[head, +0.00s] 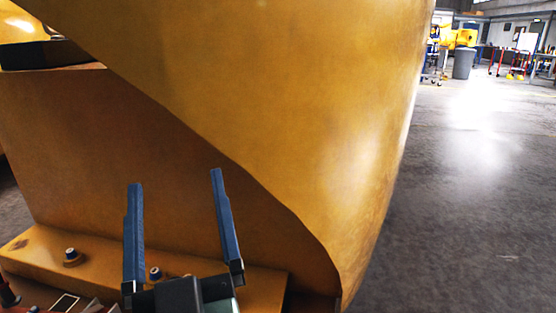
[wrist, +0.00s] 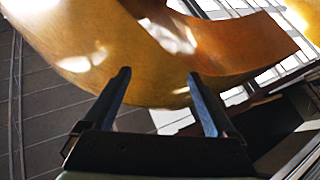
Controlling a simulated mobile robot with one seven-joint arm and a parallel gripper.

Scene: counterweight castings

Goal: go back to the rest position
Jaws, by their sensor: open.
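My gripper (head: 176,190) is open, with its two blue fingers apart and nothing between them. In the head view it is at the bottom, in front of a large yellow casting (head: 290,90). The casting fills most of that view. In the wrist view the fingers of my gripper (wrist: 157,80) point at the casting's curved lower part (wrist: 110,50). I cannot tell how wide the gap is between the fingertips and the casting.
A yellow ledge (head: 200,268) with bolts (head: 72,257) runs low at the left, close to my gripper. Grey open floor (head: 460,210) lies at the right. A grey bin (head: 463,64) and workshop equipment stand far off at the upper right.

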